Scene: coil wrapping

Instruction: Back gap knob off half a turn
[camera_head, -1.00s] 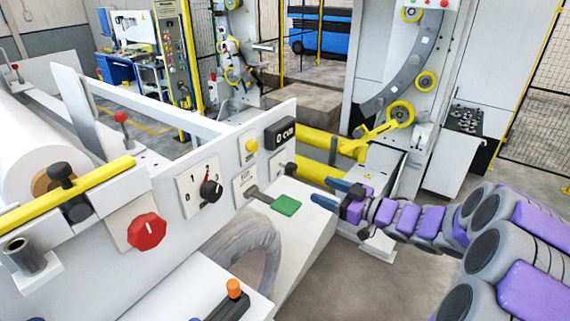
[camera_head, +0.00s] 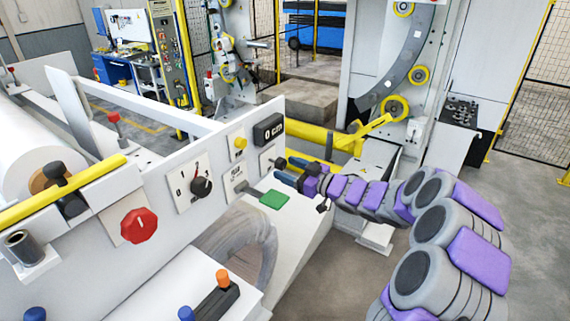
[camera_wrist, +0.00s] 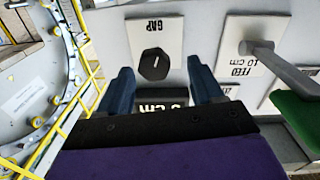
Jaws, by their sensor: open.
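The gap knob (camera_wrist: 154,63) is a dark hexagonal knob with a small white mark, on a white plate lettered GAP, upside down in the wrist view. In the head view the knob (camera_head: 279,162) is small, at the right end of the white panel. My gripper (camera_wrist: 160,68) is open, its two blue fingers on either side of the knob in the picture, with space at both sides. I cannot tell how far the tips are from the panel. In the head view my gripper (camera_head: 284,170) is close to the knob. Nothing is held.
A black display (camera_head: 268,130) reading 0 cm is above the knob; my gripper partly covers it in the wrist view. A feed lever with a green paddle (camera_head: 275,199) stands out close by. A selector dial (camera_head: 201,187) and red knob (camera_head: 139,226) are further left.

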